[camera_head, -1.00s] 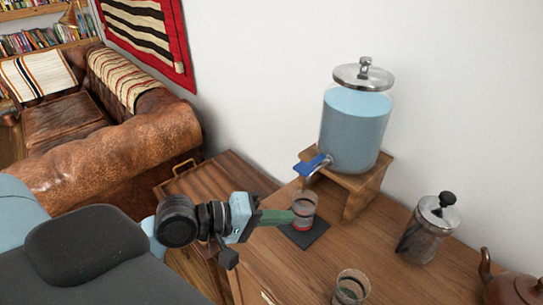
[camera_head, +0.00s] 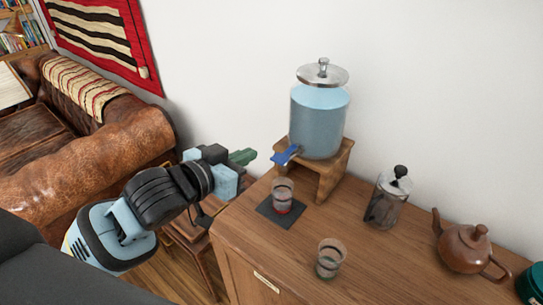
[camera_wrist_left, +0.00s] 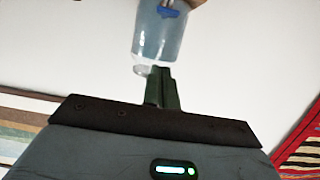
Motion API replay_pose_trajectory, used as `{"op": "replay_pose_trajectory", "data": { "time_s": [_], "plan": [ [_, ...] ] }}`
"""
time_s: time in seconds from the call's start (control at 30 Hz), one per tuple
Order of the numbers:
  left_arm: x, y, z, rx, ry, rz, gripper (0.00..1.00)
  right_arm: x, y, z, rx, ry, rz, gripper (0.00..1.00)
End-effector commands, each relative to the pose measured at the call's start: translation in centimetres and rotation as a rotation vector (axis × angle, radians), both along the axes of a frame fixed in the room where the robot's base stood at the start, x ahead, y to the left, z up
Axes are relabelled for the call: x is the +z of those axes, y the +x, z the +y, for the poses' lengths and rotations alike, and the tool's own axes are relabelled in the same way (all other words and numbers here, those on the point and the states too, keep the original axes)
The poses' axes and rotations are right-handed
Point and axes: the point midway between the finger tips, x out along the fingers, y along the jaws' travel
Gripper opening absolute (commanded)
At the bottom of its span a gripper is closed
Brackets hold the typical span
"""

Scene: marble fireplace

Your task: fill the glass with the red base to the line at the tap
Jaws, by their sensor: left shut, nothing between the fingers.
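The glass with the red base (camera_head: 282,196) stands upright on a dark square mat (camera_head: 266,211), in front of and below the tap. The water dispenser (camera_head: 318,125) sits on a wooden stand (camera_head: 330,174), and its tap has a blue handle (camera_head: 285,155). My left gripper (camera_head: 247,156) is shut and empty, to the left of the blue handle and apart from the glass. In the left wrist view the shut fingers (camera_wrist_left: 160,88) point toward the dispenser (camera_wrist_left: 160,36). The fill line cannot be made out. My right gripper is not in view.
A second glass with a green base (camera_head: 328,262) stands near the cabinet's front. A French press (camera_head: 386,200) and a brown teapot (camera_head: 466,246) stand to the right, with a dark green object (camera_head: 532,283) at the edge. A leather sofa (camera_head: 90,150) is at the left.

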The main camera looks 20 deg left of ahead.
Motion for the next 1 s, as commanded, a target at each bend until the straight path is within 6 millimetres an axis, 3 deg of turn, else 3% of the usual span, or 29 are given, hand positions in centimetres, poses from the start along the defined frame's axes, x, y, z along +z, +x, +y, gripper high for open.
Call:
{"op": "replay_pose_trajectory", "data": {
  "time_s": [0.27,0.77,1.0],
  "plan": [
    [-0.3,1.4,-0.4,0.002,-0.003,0.001,0.0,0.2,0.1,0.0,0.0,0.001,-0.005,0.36],
    [-2.4,9.2,-3.3,0.001,-0.003,0.001,0.0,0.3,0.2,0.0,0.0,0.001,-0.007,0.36],
    [-5.6,9.1,-3.3,0.001,-0.003,0.004,0.0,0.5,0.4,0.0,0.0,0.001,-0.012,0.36]
  ]
}}
